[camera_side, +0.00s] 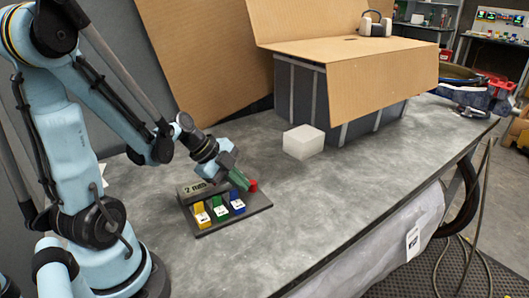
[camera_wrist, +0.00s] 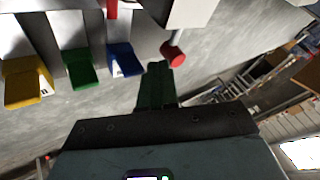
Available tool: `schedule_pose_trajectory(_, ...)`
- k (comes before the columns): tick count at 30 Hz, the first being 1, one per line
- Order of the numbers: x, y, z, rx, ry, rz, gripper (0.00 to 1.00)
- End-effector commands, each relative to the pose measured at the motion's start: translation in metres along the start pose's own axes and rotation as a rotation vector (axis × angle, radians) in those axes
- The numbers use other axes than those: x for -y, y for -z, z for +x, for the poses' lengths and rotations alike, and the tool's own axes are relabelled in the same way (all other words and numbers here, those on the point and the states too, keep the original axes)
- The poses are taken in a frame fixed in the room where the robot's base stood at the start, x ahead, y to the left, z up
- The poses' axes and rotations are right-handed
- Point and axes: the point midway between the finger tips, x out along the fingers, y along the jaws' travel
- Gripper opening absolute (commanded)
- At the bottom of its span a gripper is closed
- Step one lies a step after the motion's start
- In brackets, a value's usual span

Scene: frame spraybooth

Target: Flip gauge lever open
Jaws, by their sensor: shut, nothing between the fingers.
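A dark panel (camera_side: 257,205) lies on the grey table below my gripper. It carries a yellow lever (camera_side: 202,216), a green lever (camera_side: 220,213) and a blue lever (camera_side: 237,202). A red knob (camera_side: 252,186) is at its right end. No part is marked as the gauge. In the wrist view the yellow (camera_wrist: 25,85), green (camera_wrist: 80,72) and blue (camera_wrist: 122,60) pieces run across the left, with the red knob (camera_wrist: 173,55) right of them. My gripper (camera_wrist: 157,67) has its green fingers together, empty, close to the red knob; contact cannot be told.
A small sign (camera_side: 195,188) reading "2 runs" stands behind the levers. A white block (camera_side: 303,141) stands right of the panel. A dark crate (camera_side: 299,92) with cardboard flaps stands behind it. The table front (camera_side: 310,215) is clear.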

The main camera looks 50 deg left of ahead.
Motion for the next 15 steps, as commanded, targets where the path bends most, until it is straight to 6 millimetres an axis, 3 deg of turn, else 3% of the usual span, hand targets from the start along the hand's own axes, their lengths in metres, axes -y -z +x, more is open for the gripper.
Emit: schedule_pose_trajectory(15, 0.0018, 0.0025, 0.0023, 0.016, 0.015, -0.027, 0.0)
